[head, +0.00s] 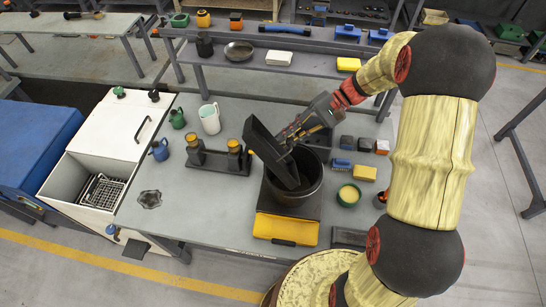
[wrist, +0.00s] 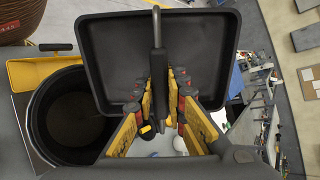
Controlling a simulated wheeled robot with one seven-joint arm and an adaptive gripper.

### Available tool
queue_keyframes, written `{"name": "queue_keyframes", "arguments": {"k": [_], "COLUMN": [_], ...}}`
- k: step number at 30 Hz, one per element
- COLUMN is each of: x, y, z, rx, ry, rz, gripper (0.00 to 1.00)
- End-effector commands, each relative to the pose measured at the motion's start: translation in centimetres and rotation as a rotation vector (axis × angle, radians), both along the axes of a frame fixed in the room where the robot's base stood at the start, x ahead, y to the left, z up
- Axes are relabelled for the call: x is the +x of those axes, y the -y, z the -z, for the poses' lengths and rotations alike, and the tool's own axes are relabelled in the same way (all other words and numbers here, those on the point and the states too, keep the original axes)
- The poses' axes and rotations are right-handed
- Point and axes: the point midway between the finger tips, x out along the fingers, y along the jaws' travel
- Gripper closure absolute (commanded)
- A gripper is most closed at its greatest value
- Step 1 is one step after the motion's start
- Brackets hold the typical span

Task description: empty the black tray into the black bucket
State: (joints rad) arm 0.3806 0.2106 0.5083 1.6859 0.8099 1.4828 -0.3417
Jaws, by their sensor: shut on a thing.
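The black tray (head: 268,143) is steeply tilted in the head view, its lower end overlapping the mouth of the black bucket (head: 313,187). My gripper (head: 287,137) is shut on the tray's handle and holds it up on the bucket's far side. In the wrist view the fingers (wrist: 160,92) close around the grey bar handle (wrist: 158,62), with the tray (wrist: 110,50) behind it. No loose contents show on the tray's visible face. The bucket (wrist: 45,115) is left of the tray there, its inside dark brown. I cannot tell whether tray and bucket touch.
The bucket stands on a yellow-fronted base (head: 286,229) at the table's front. A stand with two amber-topped jars (head: 233,147) is close left. A green bowl (head: 348,195), a yellow block (head: 365,173) and small boxes are right. The table's front left is mostly clear.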

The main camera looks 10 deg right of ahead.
Motion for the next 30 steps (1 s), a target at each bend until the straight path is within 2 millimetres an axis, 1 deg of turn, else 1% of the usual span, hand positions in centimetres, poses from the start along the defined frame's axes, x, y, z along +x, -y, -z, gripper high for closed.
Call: {"name": "queue_keyframes", "arguments": {"k": [25, 28, 30], "x": [0.0, -0.2, -0.5], "y": [-0.1, -1.2, -2.5], "z": [-0.1, -0.3, -0.3], "rx": [-0.005, -0.068, -0.154], "ry": [0.003, 0.019, 0.037], "rz": [-0.002, -0.007, -0.010], "gripper": [1.00, 1.00, 1.00]}}
